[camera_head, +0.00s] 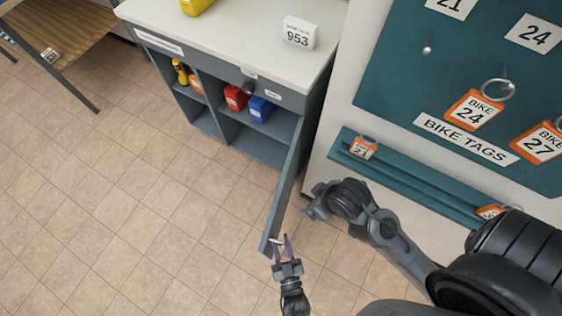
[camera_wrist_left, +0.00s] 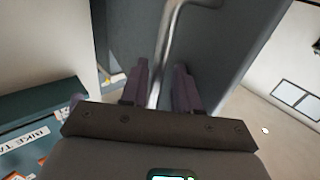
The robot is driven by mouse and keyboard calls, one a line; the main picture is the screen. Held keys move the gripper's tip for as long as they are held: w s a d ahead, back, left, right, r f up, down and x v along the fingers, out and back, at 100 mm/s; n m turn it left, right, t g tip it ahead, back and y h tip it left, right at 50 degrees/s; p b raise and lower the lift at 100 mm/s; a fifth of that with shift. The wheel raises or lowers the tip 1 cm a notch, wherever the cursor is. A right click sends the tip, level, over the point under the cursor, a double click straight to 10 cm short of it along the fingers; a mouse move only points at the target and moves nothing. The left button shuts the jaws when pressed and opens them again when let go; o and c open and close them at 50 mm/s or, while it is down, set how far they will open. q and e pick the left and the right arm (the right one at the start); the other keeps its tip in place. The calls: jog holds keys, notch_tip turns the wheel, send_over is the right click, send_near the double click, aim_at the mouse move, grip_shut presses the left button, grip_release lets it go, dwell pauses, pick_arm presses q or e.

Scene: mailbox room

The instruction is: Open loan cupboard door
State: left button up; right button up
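The grey loan cupboard (camera_head: 258,148) stands open at the top middle, with its shelves showing. Its door (camera_head: 282,195) is swung far out from the right side, into the room. My left gripper (camera_head: 281,241) is at the door's outer end, by the handle (camera_head: 275,240). In the left wrist view the metal handle (camera_wrist_left: 168,48) runs between the two fingers of my left gripper (camera_wrist_left: 160,88). The fingers are apart, with a gap beside the bar. My right gripper (camera_head: 311,205) is right of the door, near the board; its fingers are too unclear to judge.
A white panel with a teal board (camera_head: 400,80) and bike tags (camera_head: 473,110) stands close on the right. Red (camera_head: 236,97) and blue (camera_head: 260,108) items sit in the cupboard. A wooden table (camera_head: 75,35) is at top left. The tiled floor left of the door is clear.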

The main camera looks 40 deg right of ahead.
pick_arm(q)
jog(key=shift+a, duration=0.15)
jog(key=p+v, duration=0.1)
jog(key=v, duration=0.9)
jog(key=shift+s, duration=0.4)
jog(key=shift+a, duration=0.1)
